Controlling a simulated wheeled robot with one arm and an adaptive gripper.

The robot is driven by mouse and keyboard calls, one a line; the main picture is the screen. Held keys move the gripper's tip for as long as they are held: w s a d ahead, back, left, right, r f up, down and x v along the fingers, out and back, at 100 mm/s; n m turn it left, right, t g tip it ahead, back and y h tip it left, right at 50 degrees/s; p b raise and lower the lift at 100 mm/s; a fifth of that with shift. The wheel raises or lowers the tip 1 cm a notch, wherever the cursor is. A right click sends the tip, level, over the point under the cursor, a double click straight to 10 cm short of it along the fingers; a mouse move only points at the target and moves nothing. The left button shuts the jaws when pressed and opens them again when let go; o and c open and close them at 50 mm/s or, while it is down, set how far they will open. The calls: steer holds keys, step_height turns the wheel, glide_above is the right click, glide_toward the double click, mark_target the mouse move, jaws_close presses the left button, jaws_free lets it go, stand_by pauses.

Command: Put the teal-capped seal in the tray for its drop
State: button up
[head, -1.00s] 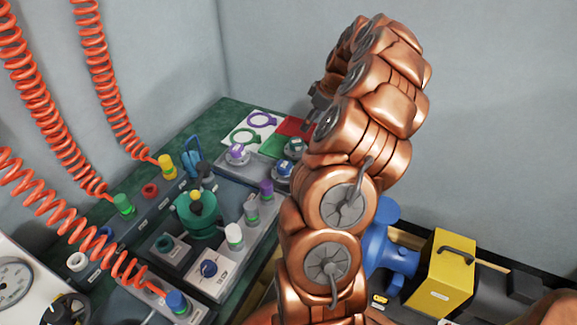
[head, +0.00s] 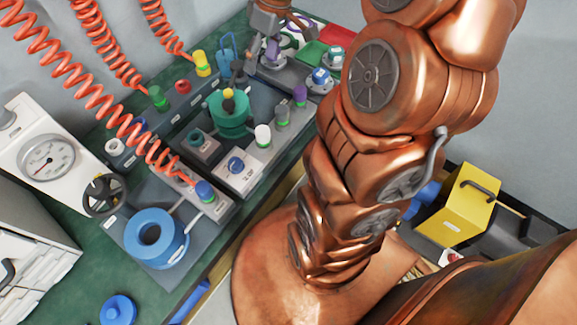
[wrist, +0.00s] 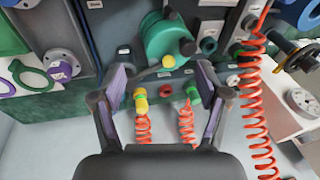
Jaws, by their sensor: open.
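Two small flanged units with blue-to-teal caps stand at the upper middle of the head view, a nearer one (head: 321,80) and a farther one (head: 334,57). I cannot tell for sure which is the teal-capped seal. A purple-capped unit (head: 273,52) stands left of them and also shows in the wrist view (wrist: 60,70).
A teal pot (head: 230,115) stands mid-panel, with several capped plugs right of it. Orange coiled hoses (head: 110,110) hang at the left. A gauge box (head: 45,160), a blue spool (head: 155,240) and a yellow box (head: 467,205) stand around. Green bench (head: 95,260) shows at lower left.

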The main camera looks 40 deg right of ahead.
steer(key=s+a+m+g+h, duration=0.1)
steer(key=s+a+g, duration=0.1)
steer(key=s+a, duration=0.8)
steer(key=s+a+f+m+g+h, duration=0.1)
steer(key=s+a+f+m+g, duration=0.1)
steer(key=s, duration=1.3)
steer(key=shift+f+m+h, duration=0.4)
steer(key=shift+f+m, duration=0.05)
steer(key=shift+m, duration=0.05)
steer(key=shift+w+a, duration=0.1)
step_height(320, 180, up, 18)
steer(key=w+t+p, duration=0.1)
steer(key=p, duration=1.5)
steer(key=shift+f, duration=0.15)
